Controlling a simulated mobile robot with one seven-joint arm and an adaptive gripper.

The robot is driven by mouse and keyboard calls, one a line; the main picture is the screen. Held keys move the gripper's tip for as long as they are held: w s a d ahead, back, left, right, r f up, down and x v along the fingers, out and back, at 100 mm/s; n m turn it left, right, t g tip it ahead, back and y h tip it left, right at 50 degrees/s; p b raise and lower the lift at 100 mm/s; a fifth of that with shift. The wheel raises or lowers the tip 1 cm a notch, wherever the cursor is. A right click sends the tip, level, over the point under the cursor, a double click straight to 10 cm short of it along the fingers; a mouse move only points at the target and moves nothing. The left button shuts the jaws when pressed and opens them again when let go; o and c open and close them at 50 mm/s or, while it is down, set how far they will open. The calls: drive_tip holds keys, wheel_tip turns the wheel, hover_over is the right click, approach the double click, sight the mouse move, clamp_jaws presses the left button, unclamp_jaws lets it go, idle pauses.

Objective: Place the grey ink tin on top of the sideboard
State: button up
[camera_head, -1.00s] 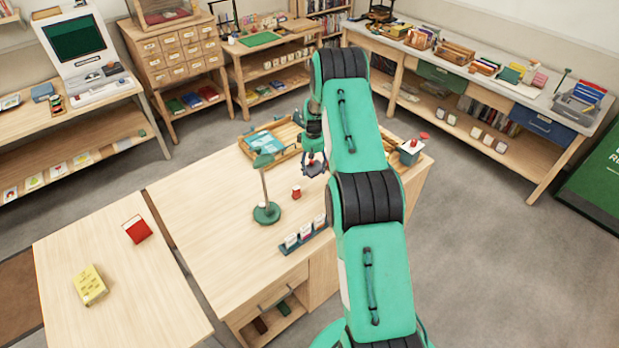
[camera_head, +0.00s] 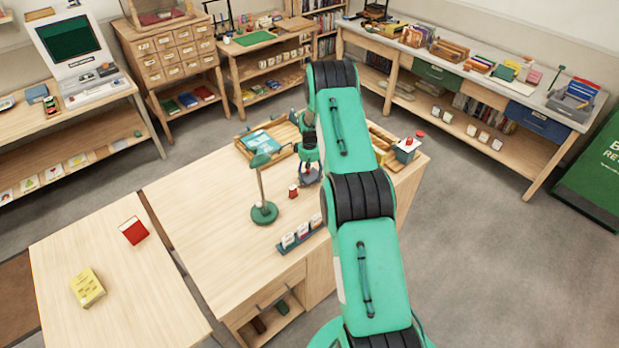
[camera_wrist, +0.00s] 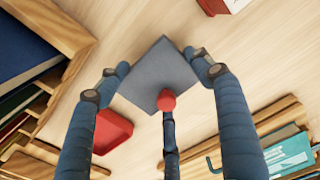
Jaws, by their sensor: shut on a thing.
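In the head view, my gripper (camera_head: 310,173) and the grey tin (camera_head: 311,177) are over the far part of the wooden desk (camera_head: 205,235). I cannot tell whether the tin touches the desk. Which furniture is the sideboard is not plain; a long grey-topped cabinet with drawers (camera_head: 440,75) stands along the back right wall.
A green lamp (camera_head: 264,212), a small red-topped pot (camera_head: 293,191) and a blue card rack (camera_head: 300,236) stand near the tin. A wooden tray (camera_head: 290,133) lies behind. A red-knobbed box (camera_head: 406,151) is right of my arm.

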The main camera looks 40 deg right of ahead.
sight(309, 176)
drive_tip(key=shift+f, duration=0.6)
drive_tip(key=shift+f, duration=0.15)
drive_tip(key=o, duration=1.6)
wheel_tip(309, 176, up, 12)
drive_tip(key=shift+r+b, duration=0.1)
drive_tip(key=shift+b, duration=0.2)
drive_tip(key=shift+r, duration=0.1)
